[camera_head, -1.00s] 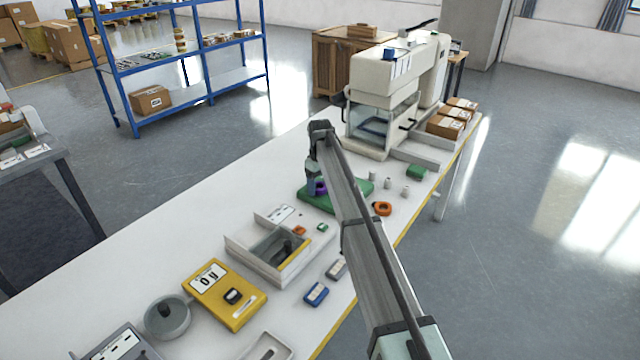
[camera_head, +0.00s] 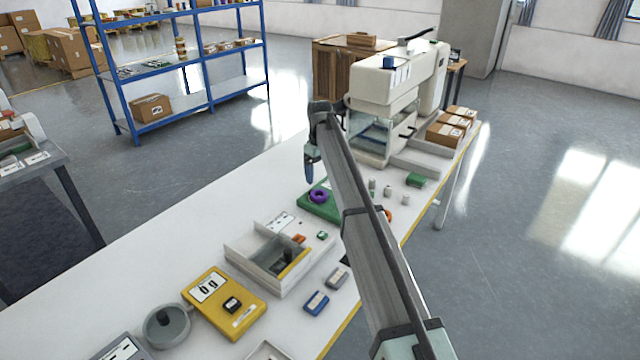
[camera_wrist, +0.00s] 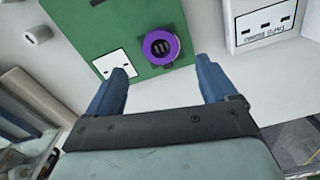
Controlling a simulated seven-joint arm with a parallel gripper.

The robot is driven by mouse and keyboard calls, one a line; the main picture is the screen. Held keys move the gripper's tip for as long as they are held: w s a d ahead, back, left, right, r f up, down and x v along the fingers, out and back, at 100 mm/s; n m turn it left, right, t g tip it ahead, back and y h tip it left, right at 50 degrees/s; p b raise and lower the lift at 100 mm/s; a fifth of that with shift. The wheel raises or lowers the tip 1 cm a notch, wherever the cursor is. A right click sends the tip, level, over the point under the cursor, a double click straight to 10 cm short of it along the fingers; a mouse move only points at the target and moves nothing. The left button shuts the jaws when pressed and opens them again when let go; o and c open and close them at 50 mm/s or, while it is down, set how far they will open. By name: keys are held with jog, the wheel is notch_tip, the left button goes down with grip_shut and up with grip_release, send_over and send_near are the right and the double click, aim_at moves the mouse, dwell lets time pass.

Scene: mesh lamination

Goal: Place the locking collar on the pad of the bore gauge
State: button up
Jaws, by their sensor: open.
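The purple ring, which I take for the locking collar (camera_head: 319,195), lies flat on the green plate (camera_head: 333,212), which I take for the bore gauge. In the wrist view the collar (camera_wrist: 161,47) rests on a small dark square pad (camera_wrist: 172,62), whose edges show around it. A white label (camera_wrist: 112,64) is on the plate beside it. My gripper (camera_head: 309,178) is above the collar, pointing down and apart from it. In the wrist view its two fingers (camera_wrist: 163,76) are spread with nothing between them.
An open grey tray (camera_head: 262,255) and a yellow scale (camera_head: 225,300) stand nearer. An orange ring (camera_head: 389,214) is partly hidden by my arm. Several small grey cylinders (camera_head: 388,192) and a green block (camera_head: 415,180) lie right of the plate. A white press (camera_head: 385,85) stands behind.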

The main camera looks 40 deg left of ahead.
jog(key=shift+r, duration=1.9)
jog(key=shift+d, duration=0.1)
